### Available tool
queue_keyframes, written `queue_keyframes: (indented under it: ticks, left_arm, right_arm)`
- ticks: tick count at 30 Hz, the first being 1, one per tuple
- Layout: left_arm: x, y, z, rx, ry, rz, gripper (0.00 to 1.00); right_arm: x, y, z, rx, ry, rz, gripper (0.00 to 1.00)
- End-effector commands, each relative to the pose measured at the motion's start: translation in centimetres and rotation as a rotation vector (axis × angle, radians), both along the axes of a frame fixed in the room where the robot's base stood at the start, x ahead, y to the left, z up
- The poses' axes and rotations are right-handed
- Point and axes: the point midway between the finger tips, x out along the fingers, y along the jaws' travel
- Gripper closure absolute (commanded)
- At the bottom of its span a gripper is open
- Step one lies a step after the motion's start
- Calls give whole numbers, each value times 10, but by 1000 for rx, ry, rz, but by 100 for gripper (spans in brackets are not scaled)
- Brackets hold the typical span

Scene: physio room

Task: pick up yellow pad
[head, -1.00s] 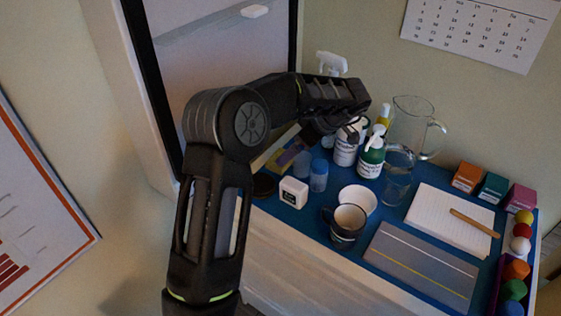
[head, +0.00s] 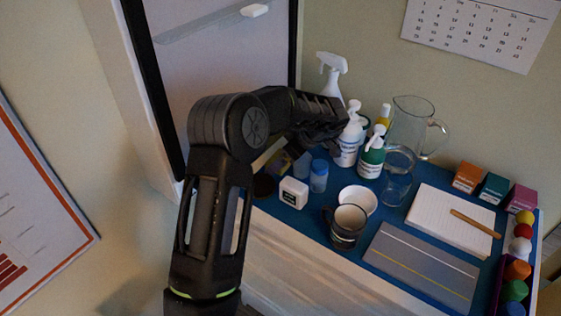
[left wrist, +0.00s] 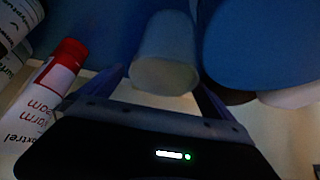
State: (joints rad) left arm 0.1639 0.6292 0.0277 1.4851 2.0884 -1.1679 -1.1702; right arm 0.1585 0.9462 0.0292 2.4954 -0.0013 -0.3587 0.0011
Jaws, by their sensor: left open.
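A yellowish, flat item (head: 268,153) shows in part behind my left forearm at the back left of the blue tabletop; most of it is hidden, and I cannot tell for sure that it is the yellow pad. No yellow pad is clear in the left wrist view. My left gripper (head: 330,136) is above the back of the tabletop, left of the white pump bottle (head: 349,140). In the left wrist view its fingers (left wrist: 160,88) are apart, with a pale cylinder (left wrist: 165,55) beyond them. I cannot tell if they touch it. My right gripper is out of view.
Near the gripper stand a spray bottle (head: 333,75), a green-labelled pump bottle (head: 371,160), a blue jar (head: 318,177) and a white box (head: 293,193). A glass jug (head: 410,125), mug (head: 345,232) and notebook (head: 445,215) lie rightward. A red-capped tube (left wrist: 45,90) is close in the wrist view.

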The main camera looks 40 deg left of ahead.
Motion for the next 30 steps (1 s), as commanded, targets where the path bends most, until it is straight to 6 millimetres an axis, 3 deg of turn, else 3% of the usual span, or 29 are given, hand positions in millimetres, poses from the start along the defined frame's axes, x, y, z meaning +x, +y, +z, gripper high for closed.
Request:
queue_keyframes:
  ticks: [10,30]
  left_arm:
    - [0,0,0,0,0,0,1]
    - [0,0,0,0,0,0,56]
  right_arm:
    - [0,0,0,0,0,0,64]
    - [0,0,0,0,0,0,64]
